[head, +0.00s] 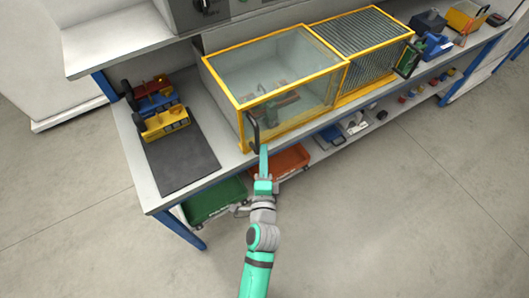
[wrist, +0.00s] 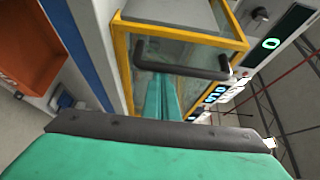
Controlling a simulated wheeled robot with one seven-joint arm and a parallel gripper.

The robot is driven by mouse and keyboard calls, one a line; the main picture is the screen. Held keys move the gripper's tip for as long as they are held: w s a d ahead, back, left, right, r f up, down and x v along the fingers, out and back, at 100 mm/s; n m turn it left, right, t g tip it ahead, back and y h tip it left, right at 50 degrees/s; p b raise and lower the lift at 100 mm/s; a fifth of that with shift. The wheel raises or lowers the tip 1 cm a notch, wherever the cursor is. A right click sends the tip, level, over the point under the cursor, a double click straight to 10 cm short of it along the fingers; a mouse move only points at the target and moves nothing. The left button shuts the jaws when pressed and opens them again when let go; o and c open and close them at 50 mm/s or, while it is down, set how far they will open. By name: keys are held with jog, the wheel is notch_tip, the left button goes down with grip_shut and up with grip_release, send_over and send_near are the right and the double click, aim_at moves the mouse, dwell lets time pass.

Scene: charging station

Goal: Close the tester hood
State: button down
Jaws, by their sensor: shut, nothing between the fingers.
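The tester hood (head: 275,62) is a clear box with a yellow frame on the workbench, and some grey and reddish parts show inside it. I cannot tell whether a gap is left under its edge. Its black bar handle (head: 251,131) is at the near left corner. In the wrist view, the handle (wrist: 183,59) crosses in front of the yellow-framed pane. My gripper (head: 264,148) is shut and empty, with its fingertips close beside the handle. In the wrist view, my gripper (wrist: 163,80) points toward the handle; I cannot tell whether they touch.
A second yellow-framed unit with a ribbed top (head: 362,32) adjoins on the right. A dark mat (head: 182,163) with red and yellow devices (head: 163,122) lies left. Below are a green bin (head: 214,202) and an orange bin (head: 290,161). The floor in front is clear.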

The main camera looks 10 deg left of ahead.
jog(key=shift+s+a+f, duration=0.1)
jog(key=shift+a, duration=0.4)
jog(key=w+d, duration=0.2)
jog(key=d, duration=0.2)
jog(key=v, duration=1)
jog(key=shift+d, duration=0.2)
